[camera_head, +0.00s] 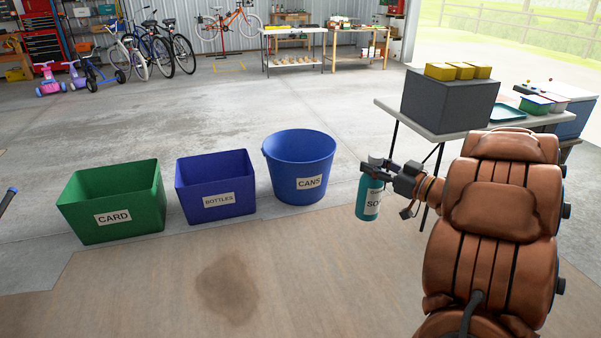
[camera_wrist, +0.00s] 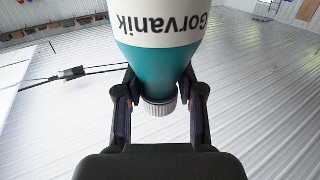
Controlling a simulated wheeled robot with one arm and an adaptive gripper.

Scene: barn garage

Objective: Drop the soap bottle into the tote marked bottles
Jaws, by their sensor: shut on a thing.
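My gripper (camera_head: 376,168) is shut on the teal soap bottle (camera_head: 367,200) near its top and holds it upright in the air, right of the bins. In the wrist view my gripper (camera_wrist: 160,90) has a finger on each side of the bottle (camera_wrist: 158,62), close to its grey cap; a white label with dark letters shows. The blue rectangular tote marked BOTTLES (camera_head: 216,212) stands on the floor between the other two bins. It looks empty, though its bottom is partly hidden by its front wall.
A green tote marked CARD (camera_head: 112,231) stands left of it, and a round blue tub marked CANS (camera_head: 299,185) stands between it and the bottle. A folding table (camera_head: 429,133) with a grey box (camera_head: 447,102) is behind my arm. The floor in front of the bins is clear.

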